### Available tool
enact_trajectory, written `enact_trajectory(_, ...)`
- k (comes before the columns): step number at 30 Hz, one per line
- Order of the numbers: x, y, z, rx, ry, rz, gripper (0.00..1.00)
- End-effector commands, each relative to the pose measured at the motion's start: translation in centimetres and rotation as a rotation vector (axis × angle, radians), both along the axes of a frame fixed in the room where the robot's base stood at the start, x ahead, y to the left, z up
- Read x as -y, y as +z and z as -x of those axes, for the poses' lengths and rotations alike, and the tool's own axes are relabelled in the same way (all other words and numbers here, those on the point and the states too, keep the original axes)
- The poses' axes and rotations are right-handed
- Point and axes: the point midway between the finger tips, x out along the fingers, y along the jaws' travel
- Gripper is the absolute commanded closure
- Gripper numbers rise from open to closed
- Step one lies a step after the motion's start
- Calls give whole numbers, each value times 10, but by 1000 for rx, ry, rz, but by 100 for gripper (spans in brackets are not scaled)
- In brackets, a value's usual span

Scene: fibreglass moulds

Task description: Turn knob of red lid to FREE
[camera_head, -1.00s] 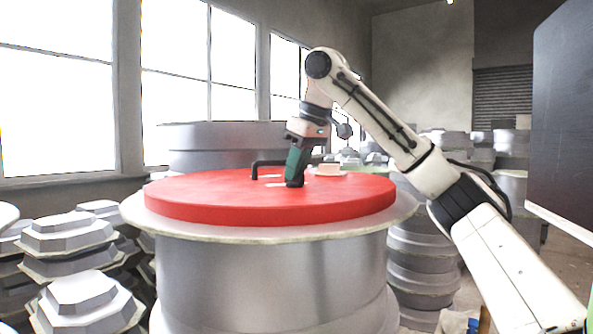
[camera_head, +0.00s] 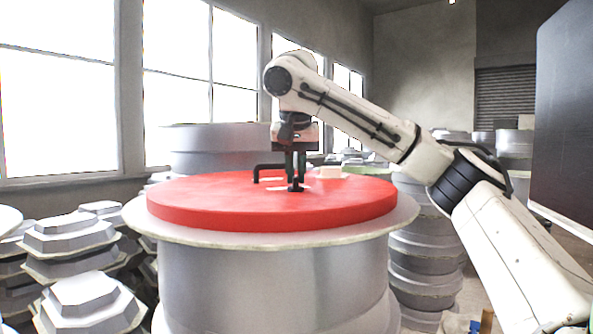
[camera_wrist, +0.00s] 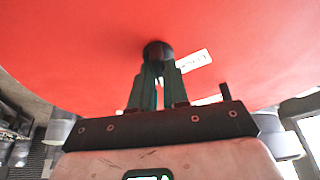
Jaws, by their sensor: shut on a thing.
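The red lid (camera_head: 220,205) is a thick round disc lying flat on a large grey drum (camera_head: 270,275) with a pale rim. A small black knob (camera_wrist: 157,50) stands on the lid and also shows in the head view (camera_head: 296,189). My gripper (camera_wrist: 160,66) points down at the lid, its two green fingers shut on the knob. A white label (camera_wrist: 193,61) lies beside the knob; its lettering is too small to read. The fingers hide part of the knob, and its pointing direction cannot be told.
A black bar handle (camera_head: 266,168) stands on the lid left of my gripper. Stacked grey moulds (camera_head: 80,255) crowd the left and more stand behind right. A dark panel (camera_head: 565,120) fills the right edge.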

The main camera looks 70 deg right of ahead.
Motion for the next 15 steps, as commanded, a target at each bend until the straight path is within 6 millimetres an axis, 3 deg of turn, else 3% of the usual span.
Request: enact_trajectory(15, 0, 1, -2, 1, -297, 1, 100)
